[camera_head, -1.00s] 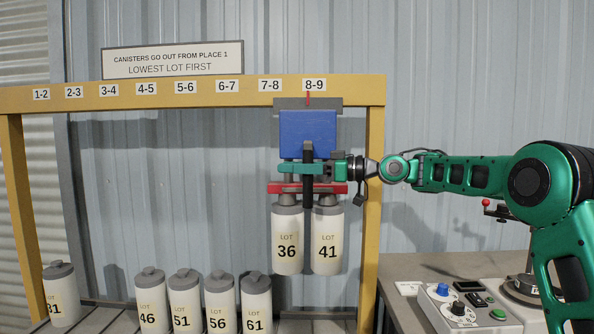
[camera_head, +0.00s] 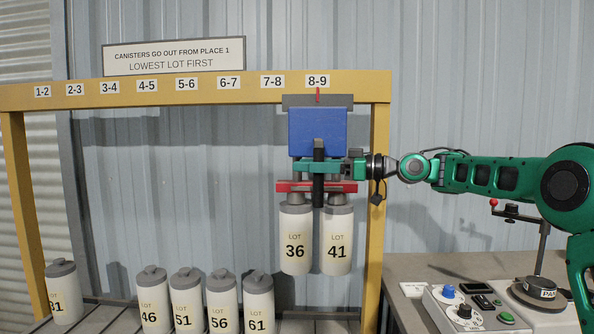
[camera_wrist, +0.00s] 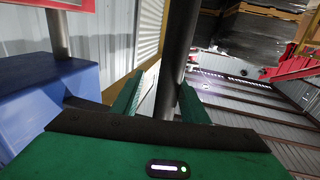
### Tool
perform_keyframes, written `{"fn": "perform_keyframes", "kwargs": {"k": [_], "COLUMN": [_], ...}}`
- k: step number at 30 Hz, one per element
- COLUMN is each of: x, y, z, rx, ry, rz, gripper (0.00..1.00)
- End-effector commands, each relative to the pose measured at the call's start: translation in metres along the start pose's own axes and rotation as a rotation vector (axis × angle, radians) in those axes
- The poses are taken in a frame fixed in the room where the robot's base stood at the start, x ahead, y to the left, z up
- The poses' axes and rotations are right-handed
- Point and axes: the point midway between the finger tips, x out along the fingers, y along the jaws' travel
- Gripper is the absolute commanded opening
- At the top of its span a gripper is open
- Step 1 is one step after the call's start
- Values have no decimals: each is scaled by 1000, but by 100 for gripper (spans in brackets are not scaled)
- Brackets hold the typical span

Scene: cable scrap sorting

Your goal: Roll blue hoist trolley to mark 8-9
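The blue hoist trolley (camera_head: 317,130) hangs from the yellow beam near its right end. Its red pointer (camera_head: 318,96) stands directly under the 8-9 label (camera_head: 317,81). Below the trolley, a red crossbar (camera_head: 290,187) carries canisters LOT 36 (camera_head: 295,240) and LOT 41 (camera_head: 337,240), hanging upright side by side. My gripper (camera_head: 319,167) reaches in from the right and is shut on the black upright handle (camera_head: 318,190) under the blue body. The wrist view shows the dark handle (camera_wrist: 178,50) between my green fingers, with the blue body (camera_wrist: 50,105) at left.
The yellow beam (camera_head: 200,92) has marks from 1-2 to 8-9; its right post (camera_head: 374,240) stands close beside LOT 41. Several canisters, including LOT 61 (camera_head: 258,300), stand below at left. A bench (camera_head: 420,268) with a control box (camera_head: 470,318) lies at right.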

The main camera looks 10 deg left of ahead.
Motion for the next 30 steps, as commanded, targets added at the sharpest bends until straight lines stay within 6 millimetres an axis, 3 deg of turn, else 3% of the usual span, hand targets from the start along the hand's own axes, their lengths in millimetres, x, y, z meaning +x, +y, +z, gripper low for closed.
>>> {"fn": "perform_keyframes", "kwargs": {"k": [6, 10, 24, 30], "x": [7, 1, -79, -99], "y": [-6, -6, -3, -3], "z": [0, 0, 0, 0], "rx": [1, 1, 2, 1], "ry": [0, 0, 0, 1], "rz": [-14, -14, -9, -10], "gripper": [40, 40, 40, 40]}}
